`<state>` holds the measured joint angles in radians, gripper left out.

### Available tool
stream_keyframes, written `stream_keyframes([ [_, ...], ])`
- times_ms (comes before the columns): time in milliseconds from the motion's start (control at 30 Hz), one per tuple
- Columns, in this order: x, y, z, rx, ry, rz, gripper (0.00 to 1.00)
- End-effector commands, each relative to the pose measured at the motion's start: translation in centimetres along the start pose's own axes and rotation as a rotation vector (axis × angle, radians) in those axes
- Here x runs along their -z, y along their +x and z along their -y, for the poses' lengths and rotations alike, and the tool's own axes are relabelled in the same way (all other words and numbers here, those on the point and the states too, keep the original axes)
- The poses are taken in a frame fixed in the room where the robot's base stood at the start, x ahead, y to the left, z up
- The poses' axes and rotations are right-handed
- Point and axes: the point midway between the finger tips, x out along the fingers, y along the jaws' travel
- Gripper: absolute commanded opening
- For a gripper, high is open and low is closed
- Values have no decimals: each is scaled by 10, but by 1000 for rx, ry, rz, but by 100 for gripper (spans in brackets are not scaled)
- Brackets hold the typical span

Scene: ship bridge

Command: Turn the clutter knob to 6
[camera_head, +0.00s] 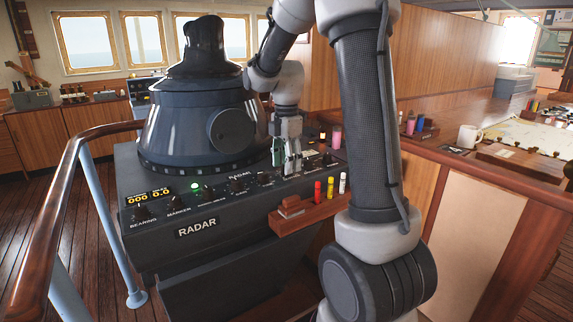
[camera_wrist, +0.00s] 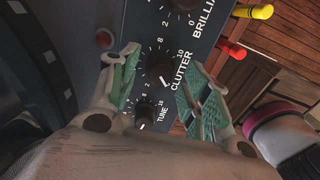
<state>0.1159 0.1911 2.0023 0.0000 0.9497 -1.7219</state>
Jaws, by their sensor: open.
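The clutter knob (camera_wrist: 159,68) is a round black knob on the dark radar panel, beside the white CLUTTER label, in the wrist view. A white mark shows at its lower right edge; which number it points at is too small to tell. My gripper (camera_wrist: 160,62) is open, with one green-padded finger on each side of the knob. I see gaps between pads and knob, so it does not look gripped. In the head view my gripper (camera_head: 288,158) is at the right part of the radar console's (camera_head: 140,170) sloping panel and hides the knob.
The tune knob (camera_wrist: 144,123) is close below, partly hidden by my gripper. A wooden holder (camera_head: 312,212) with red, yellow and white markers juts from the console's front. A pink cup (camera_head: 337,137) stands to the right. A wooden handrail (camera_head: 60,215) curves round the left.

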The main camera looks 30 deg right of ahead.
Motion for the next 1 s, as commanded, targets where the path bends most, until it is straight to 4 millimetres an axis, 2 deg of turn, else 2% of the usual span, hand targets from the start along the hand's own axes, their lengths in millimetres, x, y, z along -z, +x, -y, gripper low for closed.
stream_keyframes([
  [133, 0, 9, 0, -1, 0, 0, 48],
  [367, 0, 9, 0, -2, 1, 0, 48],
  [633, 0, 9, 0, -2, 1, 0, 0],
  [1000, 0, 9, 0, -2, 43, 0, 0],
])
